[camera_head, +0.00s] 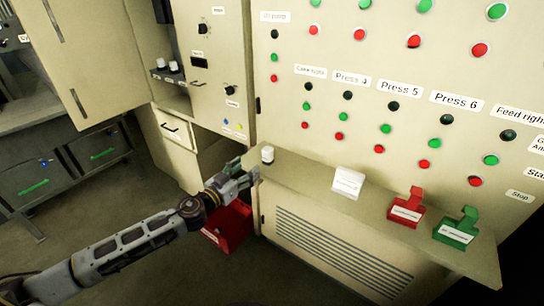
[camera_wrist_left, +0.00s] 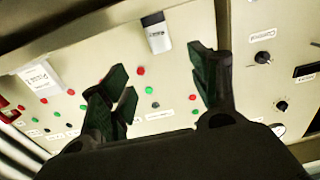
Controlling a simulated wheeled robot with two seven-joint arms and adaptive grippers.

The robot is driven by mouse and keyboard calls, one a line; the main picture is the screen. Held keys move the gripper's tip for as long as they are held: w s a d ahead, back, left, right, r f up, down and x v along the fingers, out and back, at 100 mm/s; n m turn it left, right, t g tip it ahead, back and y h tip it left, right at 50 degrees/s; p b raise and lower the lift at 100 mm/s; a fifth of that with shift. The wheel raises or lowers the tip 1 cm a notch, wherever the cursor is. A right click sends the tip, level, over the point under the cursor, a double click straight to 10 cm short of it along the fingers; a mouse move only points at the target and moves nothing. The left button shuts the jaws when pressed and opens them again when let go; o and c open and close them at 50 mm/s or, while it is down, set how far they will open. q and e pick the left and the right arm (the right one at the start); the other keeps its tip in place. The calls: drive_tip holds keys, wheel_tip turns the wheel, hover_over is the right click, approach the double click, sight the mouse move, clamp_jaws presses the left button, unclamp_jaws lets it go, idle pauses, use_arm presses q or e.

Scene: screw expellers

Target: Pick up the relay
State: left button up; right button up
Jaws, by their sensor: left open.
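The relay, a small white-and-grey piece (camera_head: 267,154), stands on the left end of the cabinet's narrow ledge. In the left wrist view the relay (camera_wrist_left: 156,33) lies ahead of the gap between the fingers, apart from both. My left gripper (camera_head: 246,174) is at the ledge's left end, just left of and below the relay in the head view. Its dark green finger pads (camera_wrist_left: 158,68) are spread with nothing between them. My right gripper is in neither view.
A white labelled box (camera_head: 348,183), a red holder (camera_head: 406,208) and a green holder (camera_head: 457,229) stand farther right on the ledge (camera_head: 305,172). A panel of buttons rises behind. A red bin (camera_head: 232,228) is on the floor below my gripper; an open cabinet is left.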

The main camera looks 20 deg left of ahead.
sight(265, 153)
use_arm(q)
drive_tip(key=shift+w, duration=0.2)
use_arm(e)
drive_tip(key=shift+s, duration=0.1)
use_arm(q)
drive_tip(key=shift+p+x, duration=0.8)
drive_tip(key=shift+x, duration=3.3)
drive_tip(key=shift+d, duration=0.1)
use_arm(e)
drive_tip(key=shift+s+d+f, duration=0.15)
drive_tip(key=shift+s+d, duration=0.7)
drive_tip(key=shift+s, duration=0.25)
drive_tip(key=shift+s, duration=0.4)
